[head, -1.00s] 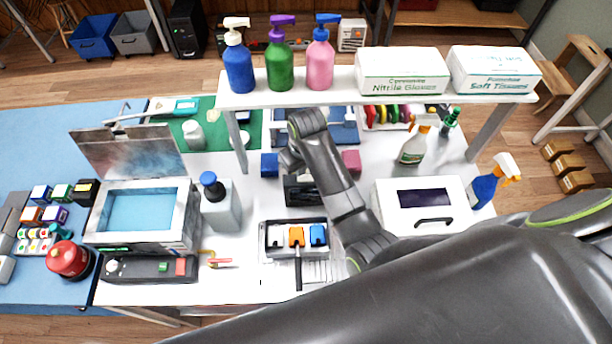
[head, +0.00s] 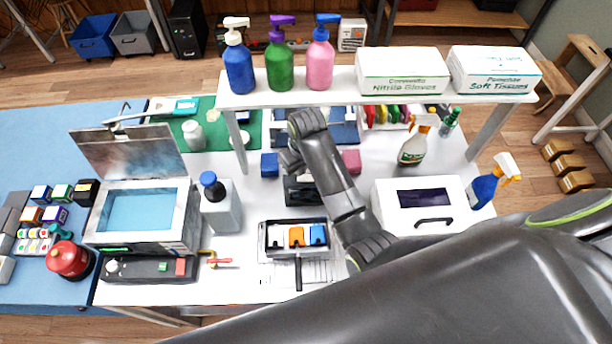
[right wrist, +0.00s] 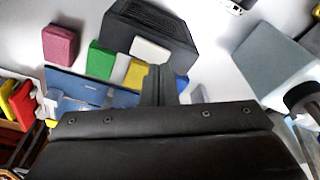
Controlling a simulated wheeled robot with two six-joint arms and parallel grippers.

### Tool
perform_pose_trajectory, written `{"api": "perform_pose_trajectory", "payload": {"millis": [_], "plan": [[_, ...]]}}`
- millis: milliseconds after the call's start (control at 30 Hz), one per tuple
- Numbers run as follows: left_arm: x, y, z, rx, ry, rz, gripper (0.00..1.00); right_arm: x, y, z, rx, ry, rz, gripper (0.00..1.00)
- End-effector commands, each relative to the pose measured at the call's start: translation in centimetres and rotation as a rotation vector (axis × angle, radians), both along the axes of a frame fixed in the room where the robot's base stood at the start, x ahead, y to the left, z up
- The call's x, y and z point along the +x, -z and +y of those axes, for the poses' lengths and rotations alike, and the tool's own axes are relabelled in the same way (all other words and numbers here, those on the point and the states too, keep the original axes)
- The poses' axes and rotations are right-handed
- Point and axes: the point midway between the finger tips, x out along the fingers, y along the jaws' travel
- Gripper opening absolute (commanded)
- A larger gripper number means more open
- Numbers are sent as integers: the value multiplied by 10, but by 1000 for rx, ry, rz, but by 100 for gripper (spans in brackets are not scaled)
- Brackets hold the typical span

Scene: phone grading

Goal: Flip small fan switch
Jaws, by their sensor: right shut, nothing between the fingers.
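A dark box with a ribbed, grille-like top (right wrist: 150,25) shows at the top of the right wrist view; it looks like the small fan. In the head view a dark box (head: 300,190), partly hidden by my right arm, appears to be the same thing. I cannot make out its switch. My right gripper (right wrist: 160,85) is shut and empty, its tips close to the box's near side and small coloured blocks; contact cannot be told. In the head view the right gripper (head: 289,161) is just above and behind the box. My left gripper is not in view.
Pink (right wrist: 60,43), green (right wrist: 101,60) and other blocks lie around the gripper.

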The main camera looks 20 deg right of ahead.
Motion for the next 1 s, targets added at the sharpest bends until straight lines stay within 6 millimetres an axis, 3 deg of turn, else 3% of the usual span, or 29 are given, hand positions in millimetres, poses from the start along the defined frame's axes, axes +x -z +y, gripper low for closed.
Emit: {"api": "perform_pose_trajectory", "payload": {"millis": [1000], "plan": [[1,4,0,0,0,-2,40,0,9,0,0,0,0,0]]}}
